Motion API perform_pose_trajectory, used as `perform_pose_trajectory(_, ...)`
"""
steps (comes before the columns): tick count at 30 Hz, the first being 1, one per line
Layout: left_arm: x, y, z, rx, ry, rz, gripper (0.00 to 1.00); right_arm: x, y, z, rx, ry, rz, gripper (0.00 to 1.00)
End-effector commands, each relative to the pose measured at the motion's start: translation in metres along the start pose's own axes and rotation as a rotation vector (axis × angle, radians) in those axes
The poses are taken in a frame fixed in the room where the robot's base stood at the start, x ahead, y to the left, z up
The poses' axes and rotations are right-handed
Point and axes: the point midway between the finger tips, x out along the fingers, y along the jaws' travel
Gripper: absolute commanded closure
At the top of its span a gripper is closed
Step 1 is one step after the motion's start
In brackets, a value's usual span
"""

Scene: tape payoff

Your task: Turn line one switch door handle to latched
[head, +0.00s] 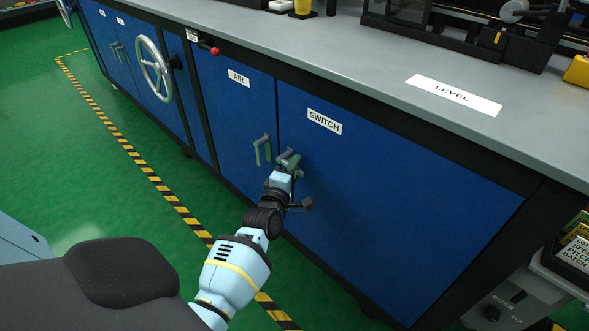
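The blue switch door (390,200) carries a white SWITCH label (324,121) and is closed flush with the cabinet front. Its grey-green handle (290,160) is near the door's left edge, partly hidden by my gripper. The handle's exact angle is hard to read. My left gripper (285,174) reaches up from below and is at the handle, overlapping its lower part. Its fingers are too small and covered to tell whether they are open or shut, or touching the handle. My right gripper is out of view.
The AIR door (235,120) with its own handle (262,149) is close on the left. Further left are a red-knobbed lever (209,48) and a handwheel (154,69). The grey worktop (370,75) overhangs above. Green floor is clear beyond the striped tape (160,188).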

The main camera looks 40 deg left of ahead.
Motion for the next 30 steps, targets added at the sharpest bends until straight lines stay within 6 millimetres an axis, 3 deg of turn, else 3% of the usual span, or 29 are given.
perform_pose_trajectory(1, 0.000, 0.000, 0.000, 0.000, 0.000, 0.000, 0.77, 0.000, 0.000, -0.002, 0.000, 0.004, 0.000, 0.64)
perform_pose_trajectory(7, 0.000, 0.000, 0.000, 0.000, 0.000, 0.000, 1.00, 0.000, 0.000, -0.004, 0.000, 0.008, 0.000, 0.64)
perform_pose_trajectory(20, 0.000, -0.002, 0.000, 0.022, 0.000, 0.008, 1.00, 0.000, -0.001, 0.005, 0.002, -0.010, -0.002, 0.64)
perform_pose_trajectory(30, 0.000, -0.015, -0.002, 0.198, 0.000, 0.079, 1.00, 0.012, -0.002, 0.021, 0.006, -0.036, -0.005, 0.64)
